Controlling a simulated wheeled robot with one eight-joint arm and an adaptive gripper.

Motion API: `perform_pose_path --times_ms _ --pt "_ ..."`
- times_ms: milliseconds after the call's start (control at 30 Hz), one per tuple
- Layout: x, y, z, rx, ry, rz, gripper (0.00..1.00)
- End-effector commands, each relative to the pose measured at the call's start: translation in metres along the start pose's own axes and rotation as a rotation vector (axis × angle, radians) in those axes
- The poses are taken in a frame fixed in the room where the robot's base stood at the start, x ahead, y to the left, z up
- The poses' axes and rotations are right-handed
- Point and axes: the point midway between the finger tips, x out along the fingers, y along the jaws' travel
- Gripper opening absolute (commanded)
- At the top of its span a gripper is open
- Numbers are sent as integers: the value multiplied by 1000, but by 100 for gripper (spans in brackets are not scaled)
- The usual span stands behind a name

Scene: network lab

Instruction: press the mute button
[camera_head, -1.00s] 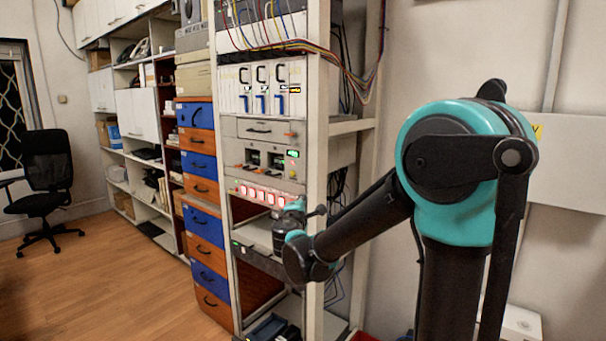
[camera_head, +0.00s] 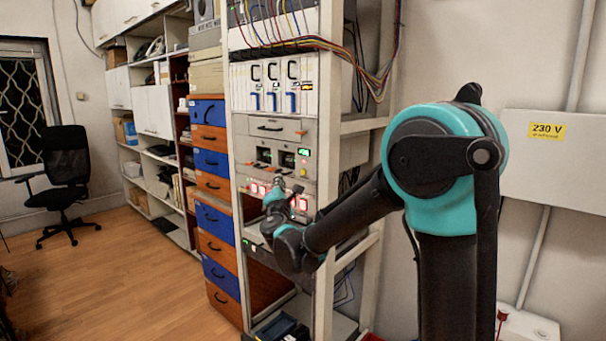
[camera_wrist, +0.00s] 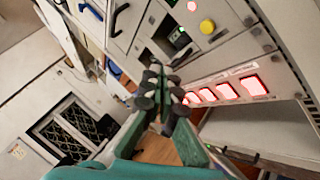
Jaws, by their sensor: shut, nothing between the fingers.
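A row of lit red-and-white square buttons sits on a rack panel; it shows in the head view (camera_head: 258,189) and larger in the wrist view (camera_wrist: 227,91). The small labels above the buttons are too small to read, so I cannot tell which one is mute. My gripper (camera_head: 291,188) is in front of this row in the head view and hides some of the buttons. In the wrist view my gripper (camera_wrist: 160,80) is shut and empty, its tips near the far end of the lit row. I cannot tell whether the tips touch the panel.
Above the row is a panel with a yellow round knob (camera_wrist: 207,26) and a green display (camera_head: 304,152). The rack's white front post (camera_head: 328,120) stands close to my arm. Blue and orange drawers (camera_head: 211,215) stand left of the rack.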

Motion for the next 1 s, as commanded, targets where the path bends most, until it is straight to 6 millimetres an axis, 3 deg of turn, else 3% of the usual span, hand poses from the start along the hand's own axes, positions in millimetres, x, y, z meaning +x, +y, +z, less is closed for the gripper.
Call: perform_pose_path --times_ms 600,1000 --pt "50 -37 37 -1 -2 -1 0" --pt "58 -42 42 1 -1 -1 0"
